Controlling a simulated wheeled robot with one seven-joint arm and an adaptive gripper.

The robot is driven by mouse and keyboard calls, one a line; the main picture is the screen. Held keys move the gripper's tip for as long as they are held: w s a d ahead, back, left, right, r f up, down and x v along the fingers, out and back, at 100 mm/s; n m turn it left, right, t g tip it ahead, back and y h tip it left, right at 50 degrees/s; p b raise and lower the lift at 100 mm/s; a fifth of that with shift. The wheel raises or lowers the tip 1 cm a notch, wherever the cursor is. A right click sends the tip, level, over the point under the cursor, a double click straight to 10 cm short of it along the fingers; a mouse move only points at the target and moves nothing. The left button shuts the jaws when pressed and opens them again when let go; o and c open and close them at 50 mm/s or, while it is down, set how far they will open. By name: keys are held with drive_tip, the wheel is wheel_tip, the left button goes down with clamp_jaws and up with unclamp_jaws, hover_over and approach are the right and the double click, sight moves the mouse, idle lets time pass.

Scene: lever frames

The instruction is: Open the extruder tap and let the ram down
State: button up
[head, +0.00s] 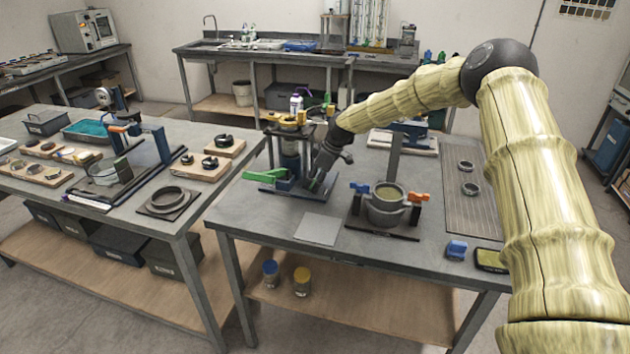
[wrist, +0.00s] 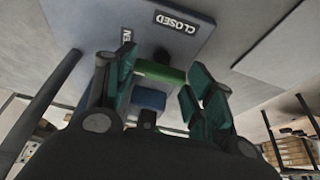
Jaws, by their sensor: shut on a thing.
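The extruder (head: 290,150) stands at the back left of the middle table, an upright frame on a blue base (head: 287,188). My gripper (head: 316,186) is low at its right side, with the fingertips hard to make out there. In the wrist view my gripper (wrist: 160,78) has its teal fingers on either side of a green bar (wrist: 160,71), which looks like the tap's handle, and is shut on it. A blue block (wrist: 148,98) lies just below the bar in that view. A plate (wrist: 190,45) bears a "CLOSED" label (wrist: 176,24) and a partly hidden label ending in N.
A pot with blue and orange clamps (head: 387,205) stands right of my gripper. A flat grey sheet (head: 318,229) lies in front. Two rings rest on a ribbed mat (head: 478,205) at right. A blue block (head: 457,250) is near the front edge.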

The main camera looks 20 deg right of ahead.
drive_tip(key=o, duration=1)
drive_tip(key=shift+d, duration=0.1)
drive_tip(key=v, duration=1.2)
drive_tip(key=shift+d+f, duration=0.1)
